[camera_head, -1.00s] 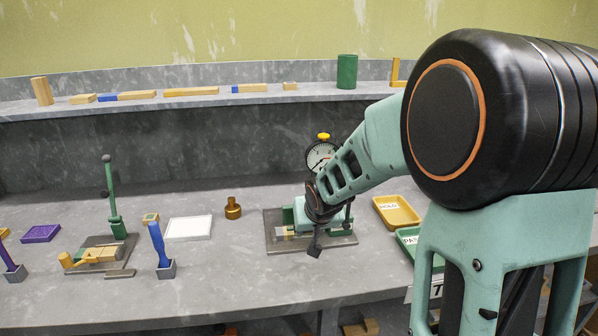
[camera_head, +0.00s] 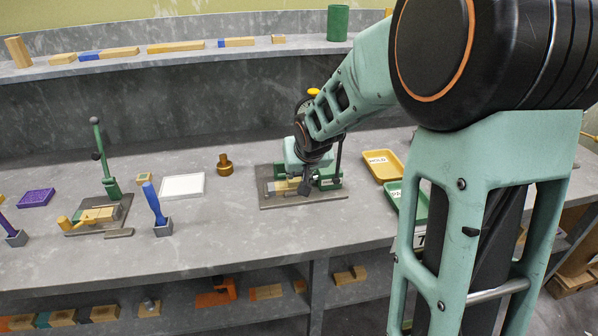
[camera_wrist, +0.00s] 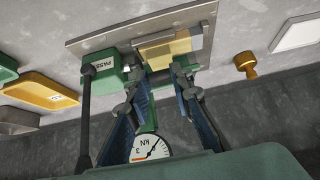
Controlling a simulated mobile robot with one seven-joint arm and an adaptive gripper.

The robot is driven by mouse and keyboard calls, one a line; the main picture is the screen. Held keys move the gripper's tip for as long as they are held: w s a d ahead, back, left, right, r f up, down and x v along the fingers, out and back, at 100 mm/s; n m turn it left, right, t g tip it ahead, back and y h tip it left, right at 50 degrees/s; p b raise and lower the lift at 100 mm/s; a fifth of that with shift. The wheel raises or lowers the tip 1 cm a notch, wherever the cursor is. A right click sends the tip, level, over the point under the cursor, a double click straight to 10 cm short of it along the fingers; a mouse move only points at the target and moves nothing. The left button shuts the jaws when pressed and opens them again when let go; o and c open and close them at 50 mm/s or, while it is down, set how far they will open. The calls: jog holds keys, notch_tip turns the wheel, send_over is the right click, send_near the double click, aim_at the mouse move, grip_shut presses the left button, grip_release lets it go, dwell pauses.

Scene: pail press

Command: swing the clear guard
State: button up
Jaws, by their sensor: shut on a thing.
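The press (camera_head: 328,180) stands on a grey base plate (camera_head: 325,198) at the middle of the bench, with a round dial gauge behind my wrist. My gripper (camera_head: 308,187) reaches down over its front. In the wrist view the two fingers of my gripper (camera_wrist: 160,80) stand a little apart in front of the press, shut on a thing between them. That thing fits the clear guard, but its see-through panel is hard to make out. A tan block (camera_wrist: 170,48) lies in the press beyond the fingertips. The gauge (camera_wrist: 151,148) shows upside down below the fingers.
A yellow HOLD tray (camera_head: 383,166) and a green PASS tray (camera_head: 408,203) lie right of the press. A brass knob-like piece (camera_head: 224,165) and a white tray (camera_head: 182,187) lie left. A green lever fixture (camera_head: 108,172) stands farther left. A dark post (camera_wrist: 86,115) stands beside my fingers.

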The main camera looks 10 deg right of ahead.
jog(key=shift+r, duration=0.1)
jog(key=shift+w+r+p, duration=0.35)
jog(key=shift+r+p, duration=0.25)
jog(key=shift+r, duration=0.15)
jog(key=shift+w+r+p, duration=0.35)
jog(key=shift+r+p, duration=0.2)
jog(key=shift+r, duration=0.2)
jog(key=shift+w+r, duration=0.1)
jog(key=shift+w, duration=0.05)
jog(key=shift+w+r+p, duration=0.75)
jog(key=shift+r, duration=0.25)
jog(key=shift+w+r, duration=0.35)
jog(key=shift+w, duration=0.15)
